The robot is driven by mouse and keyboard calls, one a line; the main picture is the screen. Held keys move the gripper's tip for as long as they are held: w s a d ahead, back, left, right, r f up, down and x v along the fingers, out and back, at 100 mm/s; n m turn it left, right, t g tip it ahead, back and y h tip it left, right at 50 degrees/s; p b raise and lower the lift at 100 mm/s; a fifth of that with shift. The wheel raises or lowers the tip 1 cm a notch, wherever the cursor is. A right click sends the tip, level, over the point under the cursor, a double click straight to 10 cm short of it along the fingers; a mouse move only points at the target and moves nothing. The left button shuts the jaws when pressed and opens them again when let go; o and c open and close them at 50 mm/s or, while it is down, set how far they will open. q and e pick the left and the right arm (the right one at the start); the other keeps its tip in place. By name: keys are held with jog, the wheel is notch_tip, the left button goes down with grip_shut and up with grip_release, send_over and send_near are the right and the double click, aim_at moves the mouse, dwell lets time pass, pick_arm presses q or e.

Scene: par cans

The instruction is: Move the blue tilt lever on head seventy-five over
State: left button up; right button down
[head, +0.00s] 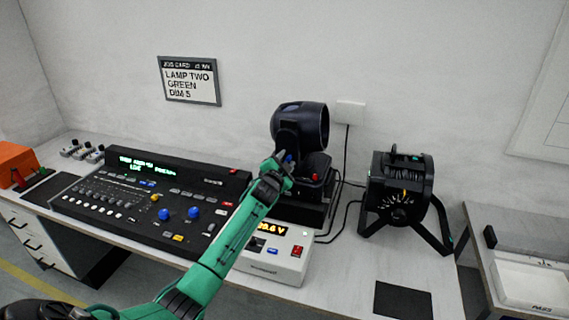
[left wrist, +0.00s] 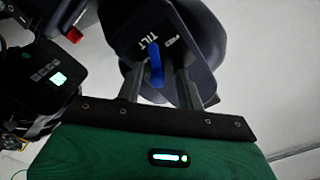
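The dark moving-head lamp (head: 313,122) stands on a black base behind the console, its barrel facing right. Its blue tilt lever (left wrist: 156,65) shows in the left wrist view beside the word TILT. In the head view the lever (head: 289,158) is a small blue spot at the fingertips, partly hidden. My left gripper (head: 280,160) reaches up to the lamp's side. In the left wrist view its two fingers (left wrist: 160,82) are apart, with the lever between them near the tips and a gap on each side. My right gripper is in neither view. I cannot read a number on the lamp.
A lighting console (head: 140,195) lies left of my arm. A second black lamp (head: 397,190) stands to the right. Cables run along the wall. A job card (head: 190,82) hangs there.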

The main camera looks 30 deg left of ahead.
pick_arm(q)
jog(key=shift+d, duration=0.15)
jog(key=shift+s, duration=0.3)
jog(key=b+v, duration=0.3)
jog(key=v, duration=1)
jog(key=shift+s, duration=0.15)
